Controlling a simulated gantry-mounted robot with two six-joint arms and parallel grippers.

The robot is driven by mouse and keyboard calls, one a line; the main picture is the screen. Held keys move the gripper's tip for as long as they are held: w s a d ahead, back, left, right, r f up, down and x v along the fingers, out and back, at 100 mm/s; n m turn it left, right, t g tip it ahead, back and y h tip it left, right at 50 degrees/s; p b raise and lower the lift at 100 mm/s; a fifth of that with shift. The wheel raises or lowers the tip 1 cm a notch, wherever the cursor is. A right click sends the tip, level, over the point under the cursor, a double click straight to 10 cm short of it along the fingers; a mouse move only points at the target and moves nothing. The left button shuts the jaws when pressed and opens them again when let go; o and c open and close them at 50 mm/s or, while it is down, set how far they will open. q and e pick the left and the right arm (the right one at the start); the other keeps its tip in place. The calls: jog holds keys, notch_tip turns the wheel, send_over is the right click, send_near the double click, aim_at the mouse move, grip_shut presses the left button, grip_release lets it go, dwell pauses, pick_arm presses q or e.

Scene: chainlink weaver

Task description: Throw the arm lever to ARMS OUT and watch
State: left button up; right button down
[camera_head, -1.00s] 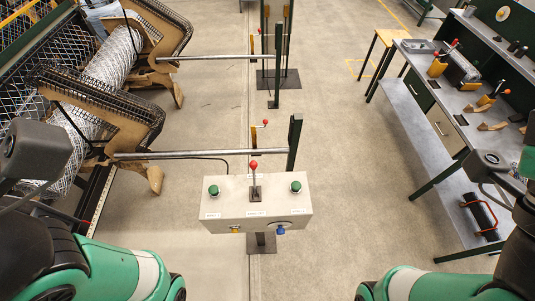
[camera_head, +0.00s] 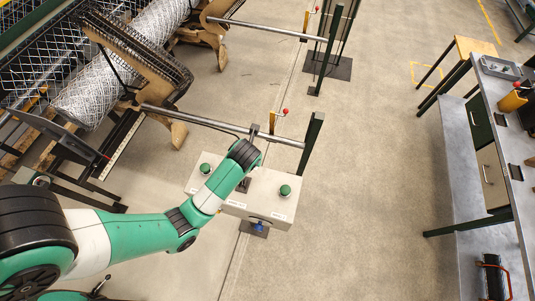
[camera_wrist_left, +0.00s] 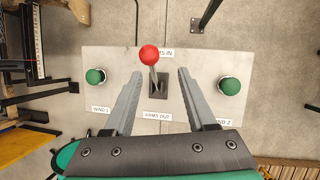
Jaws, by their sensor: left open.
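The control box (camera_head: 282,208) stands on a post in the head view, and my left arm reaches over it, hiding the lever there. In the left wrist view the arm lever with its red ball (camera_wrist_left: 149,54) rises from a dark slot in the box face (camera_wrist_left: 105,60). The ball lies toward the partly covered ARMS IN label (camera_wrist_left: 166,53). The ARMS OUT label (camera_wrist_left: 157,116) is on the opposite side of the slot. My left gripper (camera_wrist_left: 162,72) is open, one finger on each side of the lever, apparently without touching it. My right gripper is not in view.
Green buttons (camera_wrist_left: 95,76) and (camera_wrist_left: 229,86) flank the lever, near the WIND 1 and WIND 2 labels. A metal bar (camera_head: 220,122) runs behind the box to a dark post (camera_head: 311,145). Mesh rolls (camera_head: 105,88) lie left; a workbench (camera_head: 465,150) stands right.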

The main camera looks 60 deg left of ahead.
pick_arm(q)
jog(key=x, duration=0.4)
jog(key=s+b+x, duration=0.1)
jog(key=x, duration=0.3)
jog(key=b+x, duration=0.1)
jog(key=x, duration=0.3)
jog(key=shift+s+a+f, duration=0.1)
jog(key=shift+s+a, duration=0.1)
jog(key=shift+s, duration=0.15)
grip_shut()
jog(key=shift+w, duration=0.1)
dwell(0.8)
